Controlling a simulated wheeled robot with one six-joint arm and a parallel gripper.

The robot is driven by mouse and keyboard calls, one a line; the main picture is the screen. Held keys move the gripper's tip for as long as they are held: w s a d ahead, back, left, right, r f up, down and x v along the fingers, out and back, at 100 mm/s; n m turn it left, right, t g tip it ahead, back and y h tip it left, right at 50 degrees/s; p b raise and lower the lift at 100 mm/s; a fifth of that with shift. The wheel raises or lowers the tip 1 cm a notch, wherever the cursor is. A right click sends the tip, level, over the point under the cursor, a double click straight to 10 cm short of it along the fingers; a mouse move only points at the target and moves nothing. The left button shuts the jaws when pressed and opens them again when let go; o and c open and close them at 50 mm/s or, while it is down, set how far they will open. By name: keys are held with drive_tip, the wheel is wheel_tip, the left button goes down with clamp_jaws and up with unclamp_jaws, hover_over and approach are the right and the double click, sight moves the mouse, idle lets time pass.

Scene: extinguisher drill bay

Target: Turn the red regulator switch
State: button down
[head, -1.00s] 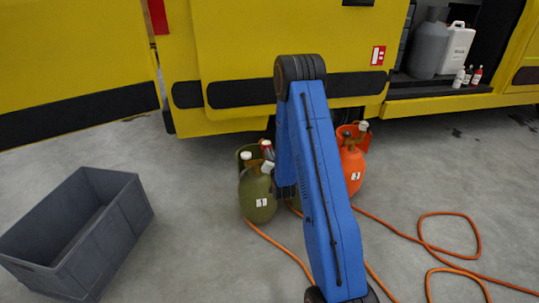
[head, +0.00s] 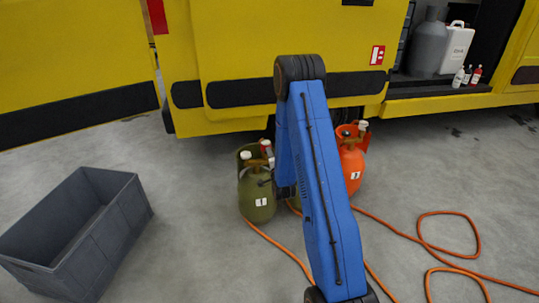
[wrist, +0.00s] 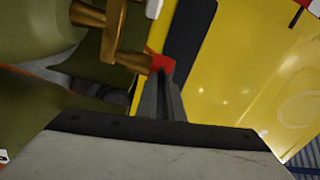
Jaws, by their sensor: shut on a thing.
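The red regulator switch (wrist: 160,63) shows as a small red piece between my fingertips in the wrist view, beside a brass valve fitting (wrist: 122,42). My gripper (wrist: 163,80) is shut on it. In the head view a red piece (head: 265,143) sits at the top of the green cylinder (head: 257,203) marked 1. The cylinder stands upright just left of my blue arm. My fingertips cannot be made out in the head view. How far the switch is turned cannot be told.
An orange cylinder (head: 353,170) marked 3 stands right of my arm, partly behind it. Orange hoses (head: 405,247) lie across the floor at right. A grey crate (head: 125,215) is at left. The yellow truck (head: 235,45) closes off the back.

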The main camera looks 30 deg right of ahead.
drive_tip(key=shift+m, duration=0.8)
drive_tip(key=c, duration=1.9)
unclamp_jaws()
drive_tip(key=shift+o, duration=0.2)
